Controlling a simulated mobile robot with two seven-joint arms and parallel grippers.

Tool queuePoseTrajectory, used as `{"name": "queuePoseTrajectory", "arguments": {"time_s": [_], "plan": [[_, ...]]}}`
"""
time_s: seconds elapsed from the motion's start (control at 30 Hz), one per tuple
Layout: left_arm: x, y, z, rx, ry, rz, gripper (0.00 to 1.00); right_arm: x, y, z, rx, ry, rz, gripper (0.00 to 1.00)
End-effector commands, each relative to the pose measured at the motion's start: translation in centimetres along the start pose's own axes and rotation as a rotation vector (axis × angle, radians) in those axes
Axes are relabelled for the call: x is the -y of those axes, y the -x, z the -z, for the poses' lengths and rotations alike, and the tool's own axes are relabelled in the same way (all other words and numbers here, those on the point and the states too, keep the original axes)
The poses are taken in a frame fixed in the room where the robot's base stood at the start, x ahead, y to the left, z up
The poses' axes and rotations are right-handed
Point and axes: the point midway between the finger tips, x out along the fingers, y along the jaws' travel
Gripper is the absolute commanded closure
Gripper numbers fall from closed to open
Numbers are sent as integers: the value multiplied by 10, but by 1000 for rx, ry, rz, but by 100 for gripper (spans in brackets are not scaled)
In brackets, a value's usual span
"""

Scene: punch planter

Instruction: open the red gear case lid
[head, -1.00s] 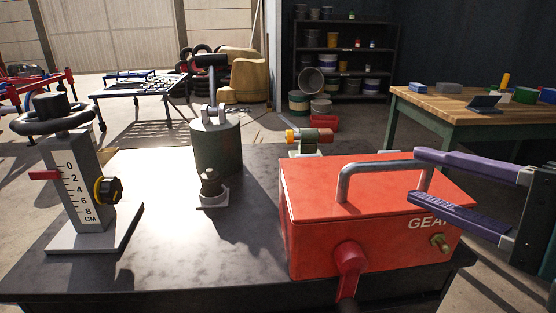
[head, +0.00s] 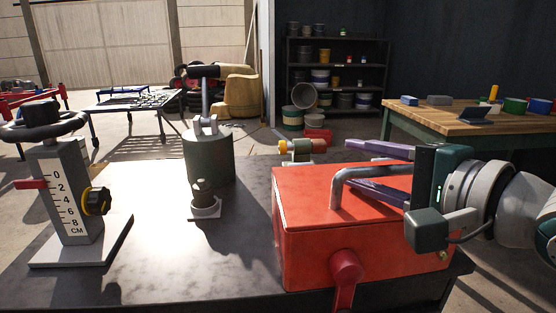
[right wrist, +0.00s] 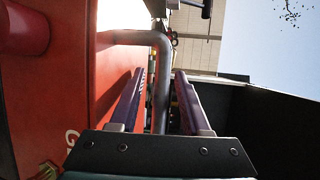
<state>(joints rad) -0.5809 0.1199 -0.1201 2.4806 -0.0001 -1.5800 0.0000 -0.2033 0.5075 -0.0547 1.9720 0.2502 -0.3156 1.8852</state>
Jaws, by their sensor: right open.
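The red gear case (head: 310,240) sits on the dark table, its lid (head: 300,185) shut. A grey arched handle (head: 337,190) stands on the lid. A red lever (head: 346,267) is on the case's front. My right gripper (head: 349,163) is open at the handle, coming in from the right with purple fingers. In the right wrist view, the handle bar (right wrist: 161,80) shows between the two spread fingers (right wrist: 160,72); I cannot tell whether either touches it. My gripper body hides the handle's right end and part of the case. My left gripper is out of view.
A height gauge (head: 75,195) with a hand wheel stands at the table's left. A dark green cylinder press (head: 209,157) and a small dark fitting (head: 203,195) stand mid-table. A small valve-like part (head: 302,149) is behind the case. The table's front left is clear.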

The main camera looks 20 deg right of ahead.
Motion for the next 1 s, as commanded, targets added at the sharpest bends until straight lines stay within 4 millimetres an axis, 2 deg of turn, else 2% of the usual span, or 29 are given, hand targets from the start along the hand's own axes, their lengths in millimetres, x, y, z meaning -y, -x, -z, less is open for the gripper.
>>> {"name": "queuePoseTrajectory", "arguments": {"time_s": [0.07, 0.43, 1.0], "plan": [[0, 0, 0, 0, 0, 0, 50, 0, 0, 0, 0, 0, 0, 58], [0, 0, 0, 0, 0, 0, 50, 0, 0, 0, 0, 0, 0, 100], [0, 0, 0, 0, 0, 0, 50, 0, 0, 0, 0, 0, 0, 100]]}}
